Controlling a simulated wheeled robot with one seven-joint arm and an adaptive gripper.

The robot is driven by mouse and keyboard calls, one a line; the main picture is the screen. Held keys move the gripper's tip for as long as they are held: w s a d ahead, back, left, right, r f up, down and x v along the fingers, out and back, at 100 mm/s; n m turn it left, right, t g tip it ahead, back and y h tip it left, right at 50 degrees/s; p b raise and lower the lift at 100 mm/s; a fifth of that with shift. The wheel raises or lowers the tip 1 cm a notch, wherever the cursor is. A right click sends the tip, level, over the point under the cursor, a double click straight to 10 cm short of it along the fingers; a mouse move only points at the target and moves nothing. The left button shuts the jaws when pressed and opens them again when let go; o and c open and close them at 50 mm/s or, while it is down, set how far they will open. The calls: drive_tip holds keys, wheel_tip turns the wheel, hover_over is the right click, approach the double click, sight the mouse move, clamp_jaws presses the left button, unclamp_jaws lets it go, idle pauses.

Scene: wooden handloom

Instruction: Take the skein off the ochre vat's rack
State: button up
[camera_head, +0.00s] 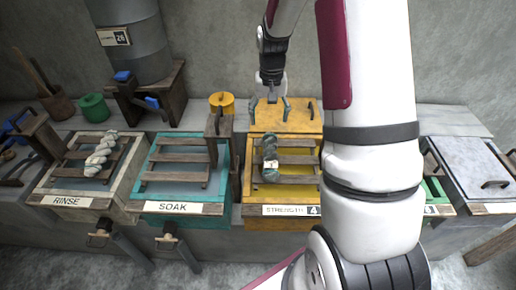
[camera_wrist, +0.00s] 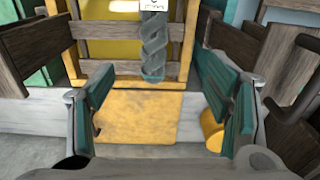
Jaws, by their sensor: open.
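The ochre vat (camera_head: 250,190) has a wooden slatted rack (camera_head: 298,158) and a front label reading STRENGTH 4. A twisted grey-green skein (camera_head: 270,160) with a pale tag lies across the rack's slats. It also shows at the top of the wrist view (camera_wrist: 153,48), partly cut off by the frame edge. My gripper (camera_head: 270,112) is open and empty, behind the rack and over the ochre board (camera_head: 305,113) at the vat's back. In the wrist view its teal-padded fingers (camera_wrist: 163,112) stand wide apart, with the skein beyond them and in line with the gap.
A teal SOAK vat (camera_head: 182,208) with an empty rack stands left of the ochre vat. Further left, the RINSE vat (camera_head: 60,200) holds a pale skein (camera_head: 100,155). A yellow canister (camera_head: 221,103) stands close left of my gripper. A grey-lidded box (camera_head: 465,165) is at right.

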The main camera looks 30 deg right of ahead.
sight(271, 151)
drive_tip(key=f, duration=0.6)
drive_tip(key=d+f+p, duration=0.1)
drive_tip(key=f, duration=1)
drive_tip(key=shift+w+d+f, duration=0.15)
drive_tip(key=shift+d+f, duration=0.15)
drive_tip(key=shift+f, duration=0.05)
drive_tip(key=c, duration=1.5)
